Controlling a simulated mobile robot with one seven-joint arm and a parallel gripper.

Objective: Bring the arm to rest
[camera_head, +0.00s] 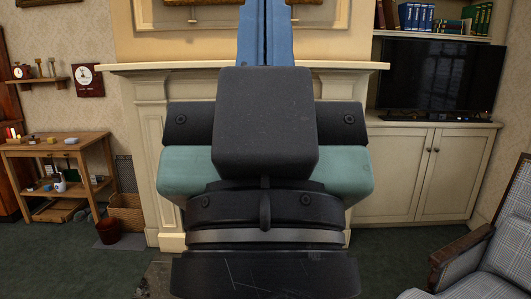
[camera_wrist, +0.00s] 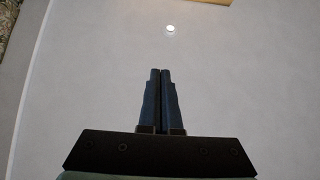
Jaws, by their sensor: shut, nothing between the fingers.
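My gripper (camera_head: 265,32) stands upright in the middle of the head view, its blue fingers pointing up and side by side. The dark wrist and gripper body cover much of the fireplace behind. In the wrist view my gripper (camera_wrist: 160,75) shows two dark fingers pressed together, with nothing between them. Beyond them is a plain pale surface, which looks like the ceiling, with a small round white light (camera_wrist: 170,28).
A cream mantel (camera_head: 150,67) stands behind my gripper. A wooden side table (camera_head: 60,150) with small items is at left, with a basket (camera_head: 126,212) and a dark red bin (camera_head: 108,231). A television (camera_head: 440,78) on a cabinet (camera_head: 405,175) and a plaid armchair (camera_head: 505,250) are at right.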

